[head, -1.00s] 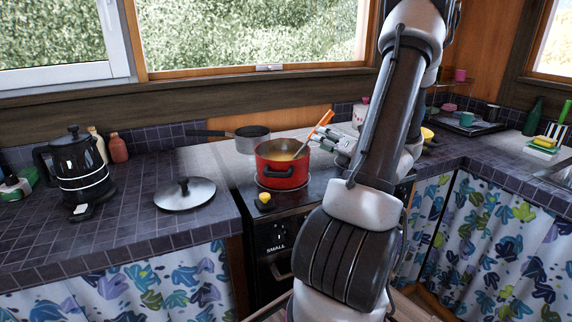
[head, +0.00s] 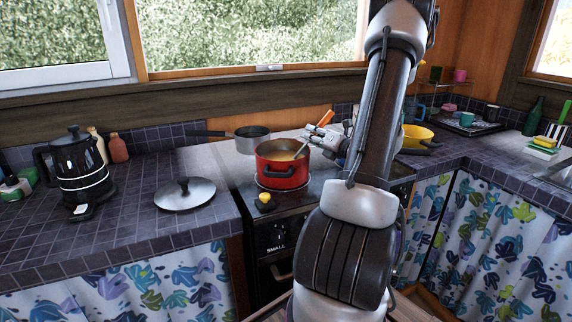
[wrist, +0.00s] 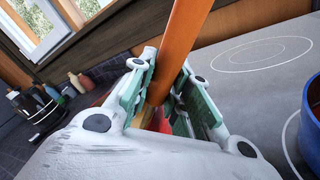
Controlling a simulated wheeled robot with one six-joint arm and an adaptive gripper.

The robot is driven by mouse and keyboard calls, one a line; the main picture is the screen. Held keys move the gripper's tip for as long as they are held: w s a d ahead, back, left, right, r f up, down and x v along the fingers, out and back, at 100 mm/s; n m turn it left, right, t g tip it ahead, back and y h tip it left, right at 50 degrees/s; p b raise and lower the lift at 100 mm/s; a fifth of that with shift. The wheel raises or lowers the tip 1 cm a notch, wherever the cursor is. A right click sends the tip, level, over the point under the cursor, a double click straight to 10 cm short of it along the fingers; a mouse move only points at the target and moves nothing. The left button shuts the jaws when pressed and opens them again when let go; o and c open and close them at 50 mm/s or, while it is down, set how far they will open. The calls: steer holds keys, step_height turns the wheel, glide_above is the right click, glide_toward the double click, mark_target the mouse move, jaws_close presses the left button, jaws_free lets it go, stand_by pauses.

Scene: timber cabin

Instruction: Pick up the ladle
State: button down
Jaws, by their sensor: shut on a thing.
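The ladle (head: 325,119) has an orange handle and leans up out of the red pot (head: 282,173) on the stove. Its lower end is hidden in the pot's yellowish contents. My gripper (head: 327,134) is at the handle, just above the pot's right rim. In the wrist view the orange ladle handle (wrist: 186,42) passes between the fingers of my gripper (wrist: 158,92), which are shut on it. A bit of red shows beneath the fingers.
A grey saucepan (head: 252,139) stands behind the red pot. A lid (head: 185,194) and a black kettle (head: 78,170) are on the left counter. A yellow colander (head: 416,137) is right of my arm. A blue pot (wrist: 311,128) shows at the wrist view's right edge.

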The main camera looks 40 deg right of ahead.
step_height(320, 180, up, 10)
steer(key=shift+r, duration=0.1)
stand_by(0.5)
stand_by(0.8)
